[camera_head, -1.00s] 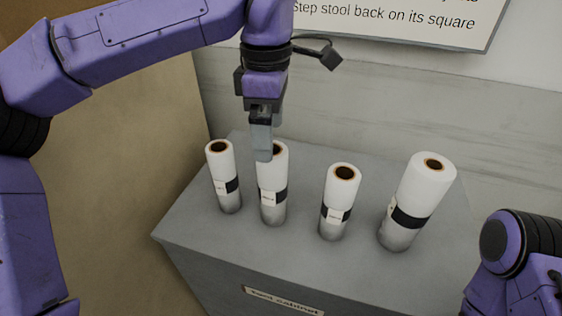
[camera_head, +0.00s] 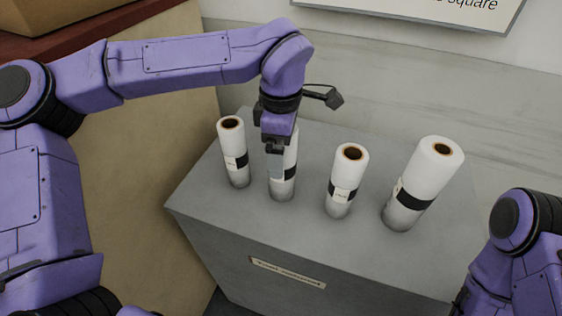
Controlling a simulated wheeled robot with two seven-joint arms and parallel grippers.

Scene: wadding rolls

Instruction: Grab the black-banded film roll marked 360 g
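Four-in-a-row is how the white film rolls stand upright on the grey cabinet top, each with a black band and a small label too small to read. They are the far-left roll (camera_head: 232,140), the second roll (camera_head: 289,168), the third roll (camera_head: 347,172) and the largest, far-right roll (camera_head: 428,170). I cannot tell which is marked 360 g. My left gripper (camera_head: 275,162) points down at the second roll and hides its top. Its fingers overlap the roll's upper left side; their opening and any contact are unclear. My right gripper is out of view.
The grey cabinet (camera_head: 335,248) has a label strip (camera_head: 287,272) on its front. A pale wall and a sign (camera_head: 430,12) are behind it. A tan panel (camera_head: 165,130) stands left. Gaps separate the rolls, and the cabinet's front strip is clear.

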